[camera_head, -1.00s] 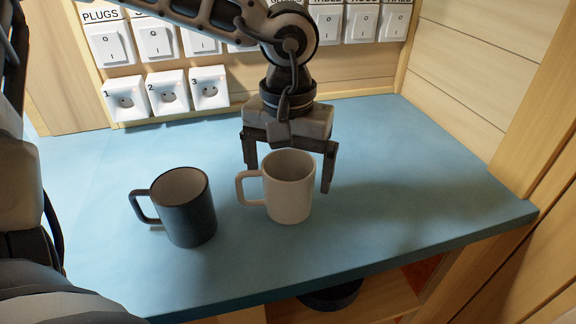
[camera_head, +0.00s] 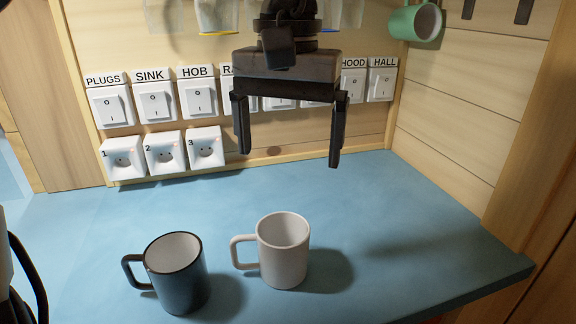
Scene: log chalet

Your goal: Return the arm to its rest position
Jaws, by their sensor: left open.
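My left gripper (camera_head: 288,130) hangs open and empty in the upper middle of the head view, fingers pointing down. It is in front of the switch panel and well above the worktop. A white mug (camera_head: 283,262) stands upright on the blue worktop below it, apart from the fingers, its handle to the left. A dark blue-grey mug (camera_head: 177,280) stands upright to the left of the white one, its handle also to the left. Most of the left arm is out of the picture. The right gripper is not in view.
Labelled switches (camera_head: 155,102) line the back wall, with numbered sockets (camera_head: 164,153) below them. Glasses (camera_head: 217,14) hang at the top, and a green mug (camera_head: 416,22) is at the upper right. The blue worktop (camera_head: 400,215) is clear at the right.

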